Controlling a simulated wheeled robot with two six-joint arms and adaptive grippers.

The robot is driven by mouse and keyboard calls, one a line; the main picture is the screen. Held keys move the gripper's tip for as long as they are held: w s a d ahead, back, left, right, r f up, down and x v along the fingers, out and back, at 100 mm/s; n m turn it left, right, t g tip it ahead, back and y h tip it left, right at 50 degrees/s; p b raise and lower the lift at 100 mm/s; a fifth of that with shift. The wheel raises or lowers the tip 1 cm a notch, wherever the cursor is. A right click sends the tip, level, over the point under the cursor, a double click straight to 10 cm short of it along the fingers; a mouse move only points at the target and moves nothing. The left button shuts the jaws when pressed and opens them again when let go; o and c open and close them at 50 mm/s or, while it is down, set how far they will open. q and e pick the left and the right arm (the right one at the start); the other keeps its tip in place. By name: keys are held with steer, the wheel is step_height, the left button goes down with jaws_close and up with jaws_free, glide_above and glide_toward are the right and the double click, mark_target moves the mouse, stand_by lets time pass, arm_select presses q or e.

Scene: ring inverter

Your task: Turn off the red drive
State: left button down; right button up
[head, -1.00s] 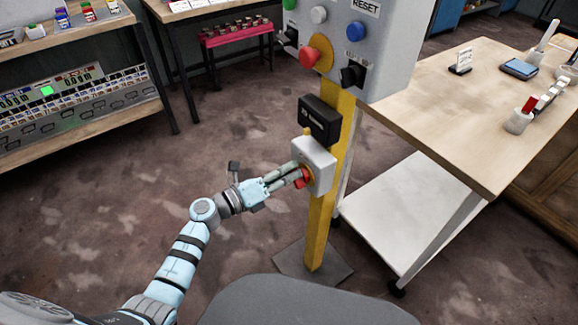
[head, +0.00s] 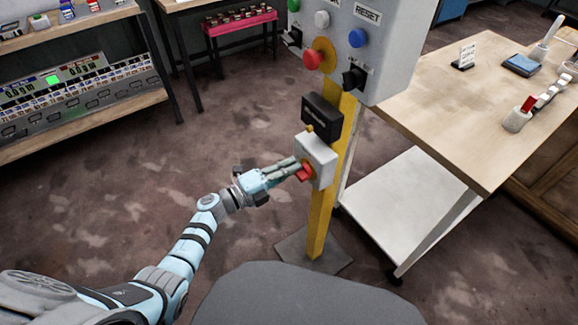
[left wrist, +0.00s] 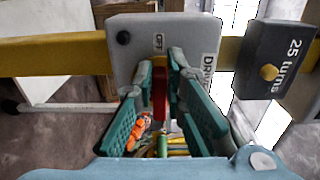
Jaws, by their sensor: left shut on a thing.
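The red drive switch is a red handle (head: 305,172) on a yellow disc, on the front of a light grey box (head: 320,152) on a yellow post. In the left wrist view the red handle (left wrist: 160,92) stands between my fingers, in line with the "OFF" label (left wrist: 158,42) above it. A "DRIVE" label (left wrist: 208,68) is to its right. My left gripper (head: 294,170) reaches in from the left and is shut on the red handle. The fingers hide part of the disc. My right gripper is not in view.
A black counter box (head: 322,122) reading "25 turns" in the wrist view is above the switch. A grey control panel (head: 375,45) with buttons and a red knob tops the post. A wooden table (head: 470,110) stands right, shelves (head: 85,120) left. Floor between is clear.

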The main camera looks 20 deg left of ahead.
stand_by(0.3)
arm_select(q)
steer(key=c, duration=1.6)
jaws_free()
steer(key=shift+c, duration=0.2)
steer(key=v, duration=1.2)
